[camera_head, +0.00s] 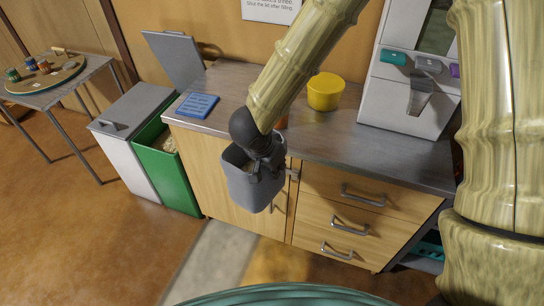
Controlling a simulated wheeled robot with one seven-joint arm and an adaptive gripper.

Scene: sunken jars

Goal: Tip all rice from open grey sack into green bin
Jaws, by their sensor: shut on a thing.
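The grey sack (251,188) hangs upright in the air in front of the wooden cabinet, its open top facing up. A little pale content shows inside its mouth, mostly hidden by my gripper. My gripper (264,165) is shut on the sack's upper right side. The green bin (170,184) stands on the floor left of the cabinet, to the left of the sack and apart from it. Its grey lid (175,57) stands raised at the back, and pale grains lie inside the bin.
A white bin with a closed grey lid (130,108) stands left of the green bin. The counter (235,85) holds a blue slab (198,105), a yellow tub (325,91) and a grey dispenser (412,90). A small table (90,67) stands far left. The floor in front is clear.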

